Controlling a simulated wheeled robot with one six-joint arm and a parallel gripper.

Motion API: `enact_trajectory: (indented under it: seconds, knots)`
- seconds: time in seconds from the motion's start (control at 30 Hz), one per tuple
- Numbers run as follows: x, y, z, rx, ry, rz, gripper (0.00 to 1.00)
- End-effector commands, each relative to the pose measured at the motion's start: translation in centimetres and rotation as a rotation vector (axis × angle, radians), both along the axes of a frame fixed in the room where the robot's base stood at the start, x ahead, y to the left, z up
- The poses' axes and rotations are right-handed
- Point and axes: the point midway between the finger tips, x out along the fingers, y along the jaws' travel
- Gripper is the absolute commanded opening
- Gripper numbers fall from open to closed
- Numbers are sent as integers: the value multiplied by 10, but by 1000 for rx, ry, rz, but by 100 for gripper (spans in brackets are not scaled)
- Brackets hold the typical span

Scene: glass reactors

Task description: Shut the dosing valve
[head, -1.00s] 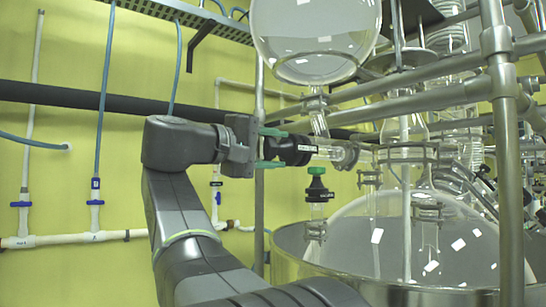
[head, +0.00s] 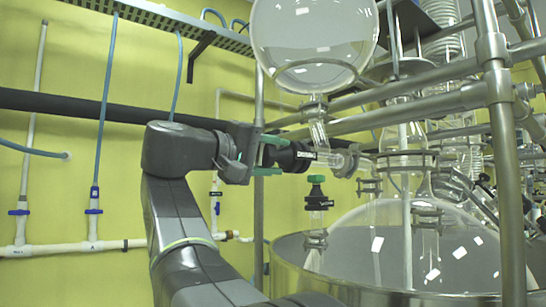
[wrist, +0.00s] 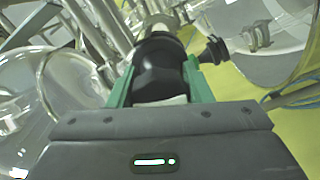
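The dosing valve's black knob (head: 292,156) sits at the left end of a short horizontal glass tube (head: 335,159), below the round glass vessel. A printed label band shows on its right part. My gripper (head: 272,155) reaches in from the left, with one green finger above the knob and one below. In the wrist view the black knob (wrist: 158,68) fills the space between the two green fingers, with no clear gap, so my gripper (wrist: 160,88) looks shut on it. The valve's inner plug is too small to read.
A smaller valve with a green top (head: 316,190) stands just below the dosing valve. The round glass vessel (head: 314,45) hangs above. Metal rails and a post (head: 505,150) crowd the right. A wide metal basin (head: 400,298) is below; the left side is open.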

Motion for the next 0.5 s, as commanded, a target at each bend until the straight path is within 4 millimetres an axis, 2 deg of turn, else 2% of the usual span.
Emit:
enact_trajectory:
  seconds: [0.03,0.1,0.5]
  knots:
    - [1,0,-2,1,3,0,55]
    - [0,0,-1,1,3,0,67]
    - [-3,5,-1,-2,0,3,67]
